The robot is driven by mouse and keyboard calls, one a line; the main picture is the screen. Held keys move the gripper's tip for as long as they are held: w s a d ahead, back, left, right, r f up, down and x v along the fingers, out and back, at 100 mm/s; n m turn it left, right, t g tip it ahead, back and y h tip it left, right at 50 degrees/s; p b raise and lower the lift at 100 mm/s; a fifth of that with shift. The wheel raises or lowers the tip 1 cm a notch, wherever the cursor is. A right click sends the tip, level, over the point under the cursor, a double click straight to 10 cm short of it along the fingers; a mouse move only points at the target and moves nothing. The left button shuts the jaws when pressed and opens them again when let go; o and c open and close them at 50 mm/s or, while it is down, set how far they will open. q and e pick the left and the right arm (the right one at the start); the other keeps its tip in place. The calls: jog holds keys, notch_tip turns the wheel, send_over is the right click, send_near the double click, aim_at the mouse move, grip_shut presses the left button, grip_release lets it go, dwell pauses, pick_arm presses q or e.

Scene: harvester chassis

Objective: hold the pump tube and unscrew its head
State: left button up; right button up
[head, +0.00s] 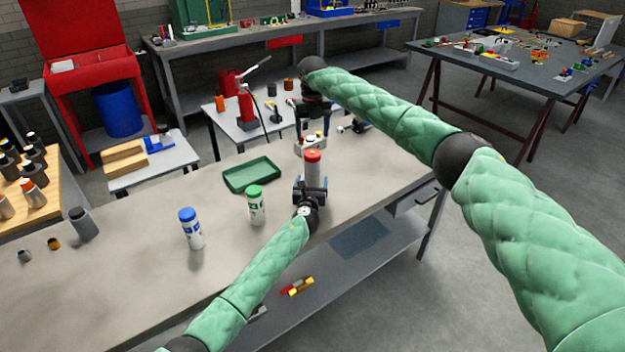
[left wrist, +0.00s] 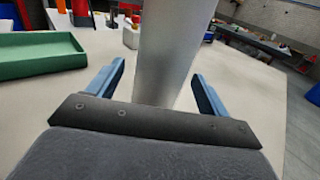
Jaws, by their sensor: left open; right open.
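The pump tube (head: 313,178), a grey cylinder with a red-orange head (head: 313,156), stands upright near the worktable's right part. My left gripper (head: 311,188) is open with its fingers on either side of the tube's lower part. In the left wrist view the grey tube (left wrist: 170,45) rises between the two blue fingers (left wrist: 160,72), with visible gaps beside it. Its head is out of that view. My right gripper (head: 313,136) is open and points down, above and behind the red head in the picture, apart from it.
A blue-capped bottle (head: 192,230) and a green-capped bottle (head: 256,207) stand left of the tube on the worktable (head: 130,270). A green tray (head: 251,176) lies behind them. A dark cylinder (head: 83,224) and small caps are at the far left. The table's front middle is clear.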

pick_arm(q)
jog(key=shift+w+d, duration=0.1)
jog(key=shift+w, duration=1.1)
jog(key=shift+c, duration=0.2)
